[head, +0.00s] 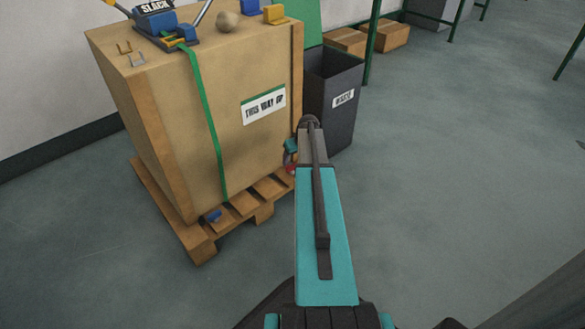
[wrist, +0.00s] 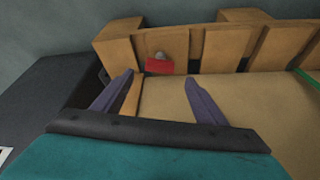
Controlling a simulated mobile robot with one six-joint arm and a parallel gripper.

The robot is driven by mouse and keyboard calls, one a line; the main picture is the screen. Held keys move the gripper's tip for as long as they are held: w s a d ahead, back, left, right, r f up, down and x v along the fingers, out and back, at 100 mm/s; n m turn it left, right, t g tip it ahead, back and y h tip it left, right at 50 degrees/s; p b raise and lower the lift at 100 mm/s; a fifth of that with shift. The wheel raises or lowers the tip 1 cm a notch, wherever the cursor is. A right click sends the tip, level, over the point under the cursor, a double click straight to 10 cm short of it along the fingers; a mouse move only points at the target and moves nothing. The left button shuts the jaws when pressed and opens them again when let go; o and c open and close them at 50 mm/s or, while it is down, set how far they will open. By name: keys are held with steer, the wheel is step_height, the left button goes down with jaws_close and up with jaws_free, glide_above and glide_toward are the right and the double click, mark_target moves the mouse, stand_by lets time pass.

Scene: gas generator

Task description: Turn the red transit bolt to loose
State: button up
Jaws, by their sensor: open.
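The red transit bolt (wrist: 159,67) sits on the wooden pallet beside the crate in the wrist view, with a small grey piece on it. A little red (head: 290,169) shows low at the crate's right corner in the head view, mostly hidden by my arm. My gripper (wrist: 158,75) is open. Its two purple fingers point toward the pallet, one to each side of the red bolt in the picture, with nothing held between them. I cannot tell how far the fingertips are from the bolt. In the head view my arm hides most of the gripper.
The wooden crate (head: 170,110) stands on the pallet (head: 203,242). A green strap (head: 208,125) runs down its front, and a blue piece (head: 214,216) sits on the pallet. A dark waste bin (head: 332,90) stands close behind my arm. Floor at right is clear.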

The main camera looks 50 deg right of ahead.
mark_target(292, 165)
steer(key=b+x, duration=0.2)
steer(key=x, duration=0.5)
steer(key=shift+b, duration=0.3)
steer(key=c, duration=1.1)
